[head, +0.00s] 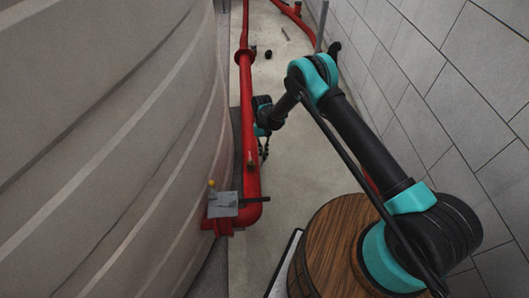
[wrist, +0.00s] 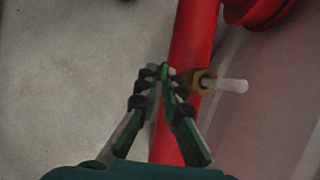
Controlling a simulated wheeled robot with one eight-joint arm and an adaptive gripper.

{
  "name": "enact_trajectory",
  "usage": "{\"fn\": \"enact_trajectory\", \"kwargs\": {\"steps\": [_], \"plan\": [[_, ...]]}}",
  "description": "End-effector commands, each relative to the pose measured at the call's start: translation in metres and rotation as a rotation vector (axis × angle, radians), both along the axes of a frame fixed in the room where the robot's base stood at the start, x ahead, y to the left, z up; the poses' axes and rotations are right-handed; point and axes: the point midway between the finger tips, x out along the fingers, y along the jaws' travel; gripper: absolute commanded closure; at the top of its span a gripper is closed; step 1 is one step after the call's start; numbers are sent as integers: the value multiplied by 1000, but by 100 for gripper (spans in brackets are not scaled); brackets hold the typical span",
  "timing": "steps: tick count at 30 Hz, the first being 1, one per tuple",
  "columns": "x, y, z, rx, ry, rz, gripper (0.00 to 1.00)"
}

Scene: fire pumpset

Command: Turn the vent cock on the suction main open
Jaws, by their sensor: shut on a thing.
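The red suction main (head: 246,110) runs along the floor beside the big pale tank in the head view. It crosses the wrist view (wrist: 192,45) from top to bottom. A brass vent cock body (wrist: 203,82) with a white spout (wrist: 232,85) shows at the main's right side in the wrist view. My gripper (wrist: 164,74) has its fingers closed together over the pipe, left of the brass body. It is shut on a small green piece, seemingly the cock's lever. The fingers hide most of that piece.
The pale tank (head: 90,130) fills the left and a tiled wall (head: 450,70) the right. A grey plate (head: 223,204) with a yellow knob and a dark bar sits by the pipe's near bend. The floor strip (head: 300,150) between pipe and wall is mostly clear.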

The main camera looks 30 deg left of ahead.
Motion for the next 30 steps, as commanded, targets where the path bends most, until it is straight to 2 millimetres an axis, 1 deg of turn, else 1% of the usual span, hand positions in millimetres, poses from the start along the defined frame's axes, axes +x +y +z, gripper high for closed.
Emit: {"fn": "enact_trajectory", "kwargs": {"steps": [1, 10, 11, 15, 25, 28, 30], "plan": [[-5, 2, 0, 1, 9, 5, 100], [-7, 1, 0, -1, 12, 8, 100], [-7, 1, 1, -1, 12, 8, 90], [-6, 0, 0, -2, 11, 6, 72], [-3, -1, 3, -1, 9, 4, 72], [1, 1, 11, 0, 8, 4, 72], [5, 3, 20, 0, 8, 4, 72]]}}
